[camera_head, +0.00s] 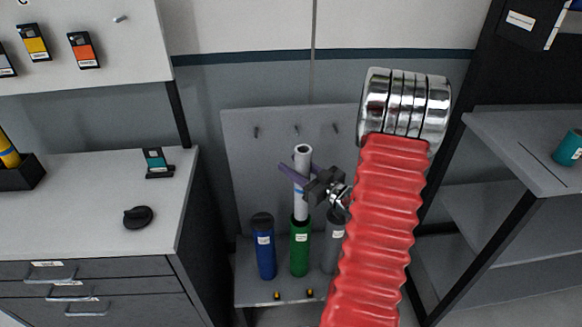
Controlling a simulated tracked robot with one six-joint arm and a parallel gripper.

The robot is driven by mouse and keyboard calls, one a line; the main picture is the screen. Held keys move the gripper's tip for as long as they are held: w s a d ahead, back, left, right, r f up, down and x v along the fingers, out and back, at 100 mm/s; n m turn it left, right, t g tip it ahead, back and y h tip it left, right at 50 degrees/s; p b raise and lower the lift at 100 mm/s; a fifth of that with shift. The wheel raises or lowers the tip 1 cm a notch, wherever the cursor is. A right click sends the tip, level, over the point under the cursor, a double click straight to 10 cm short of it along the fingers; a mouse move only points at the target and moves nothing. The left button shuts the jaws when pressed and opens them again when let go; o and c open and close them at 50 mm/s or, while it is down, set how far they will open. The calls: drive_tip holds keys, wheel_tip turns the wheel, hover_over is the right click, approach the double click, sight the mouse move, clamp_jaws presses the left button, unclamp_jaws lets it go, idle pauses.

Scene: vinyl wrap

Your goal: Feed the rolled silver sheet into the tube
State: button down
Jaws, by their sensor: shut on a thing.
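The rolled silver sheet (301,205) stands upright, a pale narrow roll with an open top end. My gripper (306,183) is shut on it around its middle, reaching in from the right. The green tube (300,250) stands upright on the low shelf directly under the roll. The roll's lower end meets the mouth of the green tube; I cannot tell how far inside it is. A blue tube (264,250) stands to the left, dark-capped. A grey tube (332,245) stands to the right, partly hidden by my red arm.
A grey back panel with pegs (296,130) rises behind the tubes. The low shelf (262,290) bears two small brass pieces (277,295). A drawer cabinet (90,215) with a black knob-like object (138,217) is at left. A grey shelf unit (520,150) with a teal roll (570,148) is at right.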

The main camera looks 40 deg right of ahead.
drive_tip(key=shift+f, duration=0.2)
wheel_tip(320, 180, down, 10)
drive_tip(key=shift+r, duration=0.15)
idle(2.4)
drive_tip(key=c, duration=1.1)
unclamp_jaws()
drive_tip(key=shift+s, duration=0.1)
